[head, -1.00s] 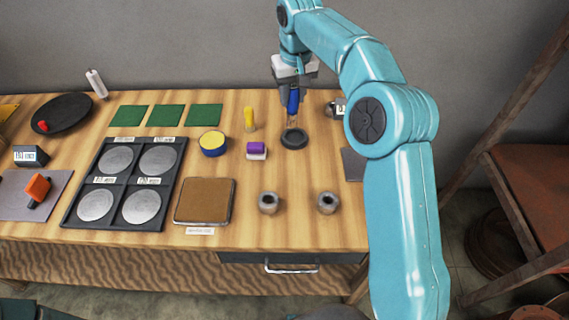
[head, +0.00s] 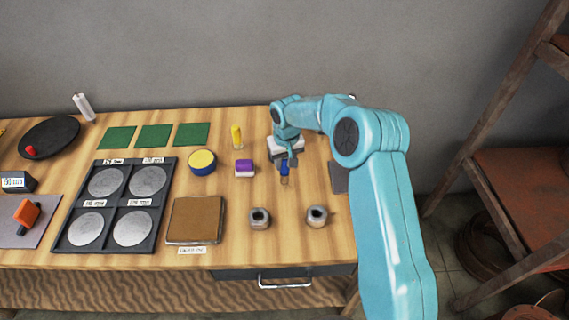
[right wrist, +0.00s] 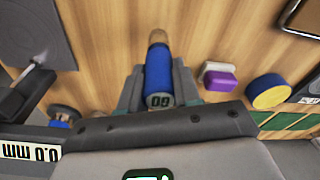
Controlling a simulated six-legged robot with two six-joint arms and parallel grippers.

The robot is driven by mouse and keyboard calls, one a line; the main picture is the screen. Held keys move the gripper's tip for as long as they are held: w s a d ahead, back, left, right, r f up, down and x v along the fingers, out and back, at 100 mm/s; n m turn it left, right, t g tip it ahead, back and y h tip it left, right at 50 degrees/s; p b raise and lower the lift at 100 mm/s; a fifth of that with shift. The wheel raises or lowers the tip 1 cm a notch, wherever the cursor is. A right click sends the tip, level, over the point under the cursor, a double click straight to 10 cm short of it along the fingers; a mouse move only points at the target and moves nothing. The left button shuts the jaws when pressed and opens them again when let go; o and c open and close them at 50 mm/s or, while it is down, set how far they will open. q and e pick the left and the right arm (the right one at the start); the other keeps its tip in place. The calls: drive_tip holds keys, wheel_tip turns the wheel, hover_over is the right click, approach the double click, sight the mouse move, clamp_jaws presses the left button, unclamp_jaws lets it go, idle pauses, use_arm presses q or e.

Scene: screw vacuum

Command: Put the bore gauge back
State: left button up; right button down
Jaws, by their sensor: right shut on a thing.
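My right gripper (head: 285,160) is over the right part of the wooden bench. It is shut on the bore gauge (head: 284,170), which has a blue handle and a tip pointing down. In the right wrist view the blue handle (right wrist: 158,76) is between both jaws, with a number marked on its near end and a brownish tip against the wood. I cannot tell whether the tip touches the bench. Two grey metal rings, left (head: 260,217) and right (head: 317,214), stand nearer the front edge. The dark round base seen earlier is hidden behind my arm. My left gripper is out of view.
A purple and white block (head: 244,168), a yellow-topped tin (head: 202,161) and a yellow upright piece (head: 237,136) stand left of the gripper. A brown square tray (head: 195,220) lies farther left. A grey plate (head: 339,177) lies to the right. Bare wood surrounds the rings.

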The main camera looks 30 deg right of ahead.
drive_tip(key=shift+f, duration=0.7)
drive_tip(key=shift+d+f, duration=0.15)
drive_tip(key=shift+f, duration=0.2)
drive_tip(key=shift+f, duration=0.15)
drive_tip(key=c, duration=0.8)
unclamp_jaws()
